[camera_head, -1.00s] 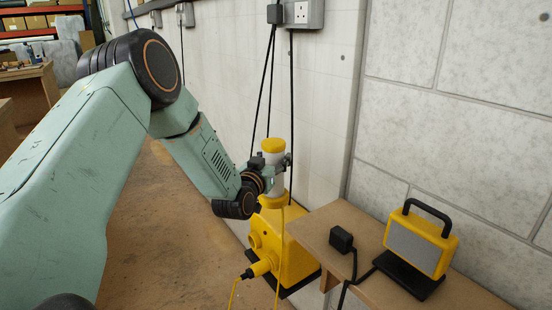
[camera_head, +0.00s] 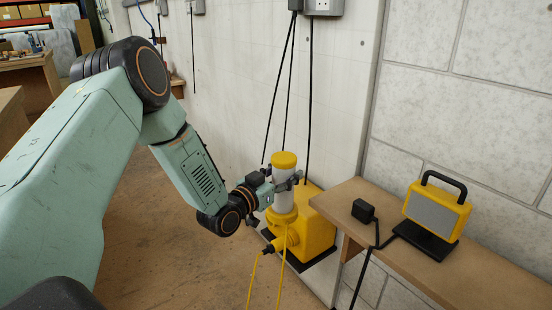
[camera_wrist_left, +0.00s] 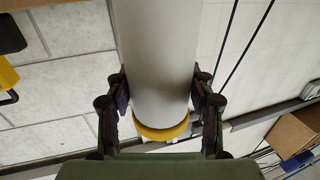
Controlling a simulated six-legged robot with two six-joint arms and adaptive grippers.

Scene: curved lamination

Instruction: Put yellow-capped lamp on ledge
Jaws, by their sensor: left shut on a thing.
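The lamp (camera_head: 284,188) is a pale cylinder with a yellow cap on top and a yellow lower end, held roughly upright. My left gripper (camera_head: 273,189) is shut around its pale middle. The left wrist view shows the pale lamp body (camera_wrist_left: 160,50) between the two fingers, with a yellow band (camera_wrist_left: 162,131) at one end. The ledge (camera_head: 405,262) is a wooden shelf along the wall, to the right of the lamp and apart from it. My right gripper is not in view.
A yellow box (camera_head: 315,225) on a black base stands behind the lamp, left of the ledge. A yellow floodlight (camera_head: 437,207) and a black adapter (camera_head: 363,210) with cable sit on the ledge. Black cables (camera_head: 310,100) hang down the wall. The ledge's near right part is bare.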

